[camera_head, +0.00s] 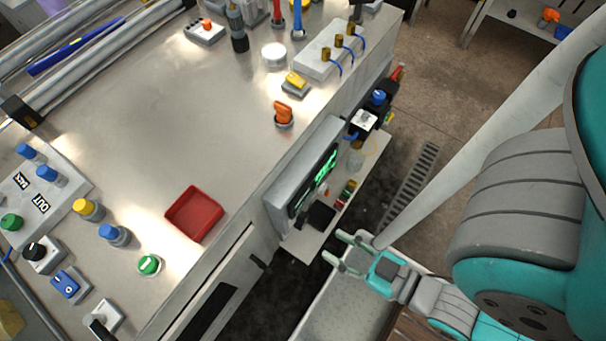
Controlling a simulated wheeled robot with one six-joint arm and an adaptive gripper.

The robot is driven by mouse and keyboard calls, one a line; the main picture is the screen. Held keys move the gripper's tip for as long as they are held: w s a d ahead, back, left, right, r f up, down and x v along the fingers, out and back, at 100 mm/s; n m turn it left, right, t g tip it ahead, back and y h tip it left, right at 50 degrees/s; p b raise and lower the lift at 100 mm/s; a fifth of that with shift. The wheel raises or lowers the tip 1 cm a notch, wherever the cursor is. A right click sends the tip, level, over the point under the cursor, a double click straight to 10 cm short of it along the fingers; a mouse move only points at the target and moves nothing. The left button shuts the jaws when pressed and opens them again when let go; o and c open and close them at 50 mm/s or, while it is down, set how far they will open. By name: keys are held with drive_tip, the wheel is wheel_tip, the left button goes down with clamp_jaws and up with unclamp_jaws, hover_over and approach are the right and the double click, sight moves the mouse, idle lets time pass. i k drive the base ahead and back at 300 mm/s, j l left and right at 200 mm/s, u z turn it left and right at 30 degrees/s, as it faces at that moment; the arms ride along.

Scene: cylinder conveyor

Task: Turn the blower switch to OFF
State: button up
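No label reading "blower" is legible, so I cannot tell which switch is the blower switch. Candidates on the steel bench top are an orange rotary knob (283,114), a yellow switch (295,84), a black knob on a light base (38,251), a blue switch block (69,286) and a black lever switch on a white plate (102,321). My gripper (343,252) is open and empty, off the bench's right side, low near the front panel. Its two teal-grey fingers are apart and touch none of these switches.
A red tray (194,214), a green button (149,265) and several blue-topped buttons stand on the bench (150,130). A box with a green display (318,170) and a small shelf of parts edge the right side. The bench's middle is clear.

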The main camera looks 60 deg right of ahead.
sight(302, 217)
drive_tip(key=k+j+z, duration=0.55)
drive_tip(key=k, duration=0.3)
drive_tip(key=u, duration=0.05)
